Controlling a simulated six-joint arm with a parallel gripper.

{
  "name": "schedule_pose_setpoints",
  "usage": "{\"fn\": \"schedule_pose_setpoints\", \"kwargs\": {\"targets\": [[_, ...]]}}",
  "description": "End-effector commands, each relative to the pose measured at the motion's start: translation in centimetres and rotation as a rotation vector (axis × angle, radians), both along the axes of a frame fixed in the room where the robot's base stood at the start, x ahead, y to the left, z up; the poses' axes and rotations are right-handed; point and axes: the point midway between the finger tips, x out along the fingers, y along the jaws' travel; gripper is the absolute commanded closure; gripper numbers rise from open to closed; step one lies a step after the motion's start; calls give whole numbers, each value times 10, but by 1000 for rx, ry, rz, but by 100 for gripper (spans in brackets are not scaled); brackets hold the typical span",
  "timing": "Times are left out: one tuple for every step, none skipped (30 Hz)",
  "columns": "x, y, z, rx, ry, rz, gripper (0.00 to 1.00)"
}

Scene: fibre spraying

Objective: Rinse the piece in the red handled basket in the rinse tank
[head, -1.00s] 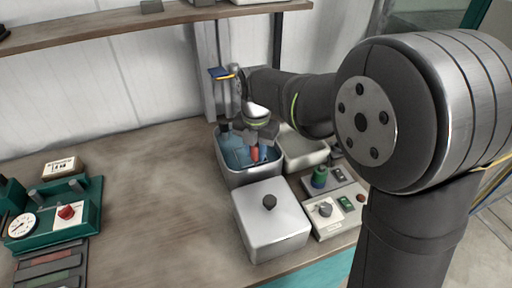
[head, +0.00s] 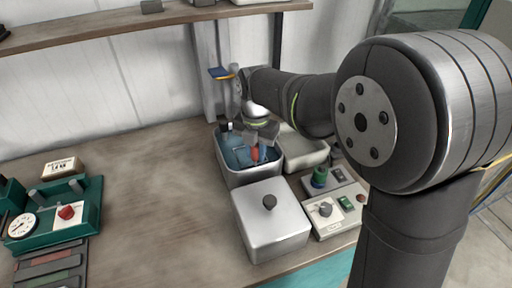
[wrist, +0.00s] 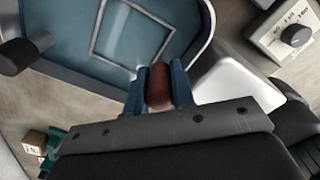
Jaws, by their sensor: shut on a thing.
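My gripper (head: 256,150) is shut on a red handle (wrist: 159,86), which sits between its two blue fingers in the wrist view. In the head view my gripper is over an open metal tank (head: 249,178) of blue liquid (wrist: 75,30), low at its opening. In the wrist view a pale rectangular frame (wrist: 94,32) shows in the liquid, possibly the basket's rim. I cannot make out the basket's body or the piece in it. My gripper hides part of the tank.
A lidded metal box (head: 270,222) with a black knob stands in front of the tank. A pale container (head: 304,154) stands right of it, near control boxes (head: 335,208). A green gauge unit (head: 55,215) is at the left. The middle of the bench (head: 150,190) is clear.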

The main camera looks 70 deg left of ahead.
Motion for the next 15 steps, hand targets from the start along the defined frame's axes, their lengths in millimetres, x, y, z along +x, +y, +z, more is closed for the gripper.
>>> {"fn": "schedule_pose_setpoints", "kwargs": {"targets": [[0,0,-3,-1,0,0,100],[0,0,-5,-1,0,0,100],[0,0,-7,0,0,0,100],[0,0,-7,0,0,0,100],[0,0,-8,0,0,0,100],[0,0,-7,0,0,0,100],[0,0,-7,1,0,0,100],[0,0,-6,1,0,0,100],[0,0,-4,1,0,0,100],[0,0,-2,1,0,0,100],[0,0,-1,1,0,0,100],[0,0,2,1,0,0,100],[0,0,4,1,0,0,100],[0,0,6,1,0,0,100],[0,0,8,1,0,0,100]]}}
